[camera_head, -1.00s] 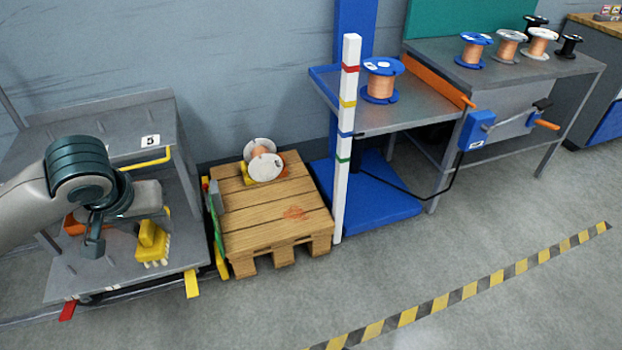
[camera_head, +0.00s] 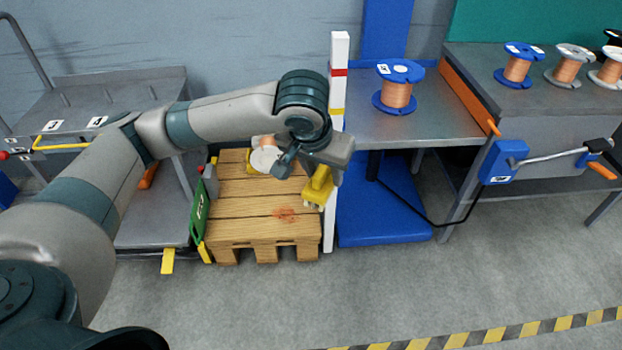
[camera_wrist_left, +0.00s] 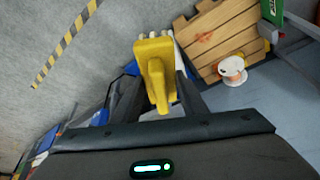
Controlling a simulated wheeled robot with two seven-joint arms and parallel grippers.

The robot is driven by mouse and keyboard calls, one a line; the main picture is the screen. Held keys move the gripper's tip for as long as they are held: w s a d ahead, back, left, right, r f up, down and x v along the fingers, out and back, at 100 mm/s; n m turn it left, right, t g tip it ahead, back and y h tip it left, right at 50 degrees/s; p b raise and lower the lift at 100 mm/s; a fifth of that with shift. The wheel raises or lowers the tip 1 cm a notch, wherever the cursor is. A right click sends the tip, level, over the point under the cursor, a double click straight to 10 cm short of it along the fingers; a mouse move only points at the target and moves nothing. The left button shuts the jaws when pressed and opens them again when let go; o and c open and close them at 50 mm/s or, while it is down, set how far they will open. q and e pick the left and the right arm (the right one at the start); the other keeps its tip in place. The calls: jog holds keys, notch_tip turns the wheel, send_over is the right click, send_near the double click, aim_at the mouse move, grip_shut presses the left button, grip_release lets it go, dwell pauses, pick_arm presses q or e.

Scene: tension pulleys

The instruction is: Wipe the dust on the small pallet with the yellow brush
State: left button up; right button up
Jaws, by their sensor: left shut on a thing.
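My left gripper (camera_head: 318,166) is shut on the yellow brush (camera_head: 319,189), held above the right side of the small pallet (camera_head: 240,226), close to the white post. The brush's pale bristles point down. The brush (camera_wrist_left: 155,72) also shows between the fingers in the left wrist view. A reddish dust patch (camera_head: 285,214) lies on the pallet's front boards, to the left of the brush. It also shows in the left wrist view (camera_wrist_left: 204,39). The brush looks apart from the dust. My right gripper is not in view.
A copper spool (camera_head: 265,158) sits at the pallet's back, partly hidden by my arm. A white post (camera_head: 329,222) with coloured bands stands at its right edge. A green case (camera_head: 199,212) stands at its left. A blue spool (camera_head: 397,88) stands on the grey bench. The floor in front is clear.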

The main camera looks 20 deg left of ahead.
pick_arm(q)
jog(key=shift+w+d, duration=0.45)
jog(key=shift+d, duration=0.25)
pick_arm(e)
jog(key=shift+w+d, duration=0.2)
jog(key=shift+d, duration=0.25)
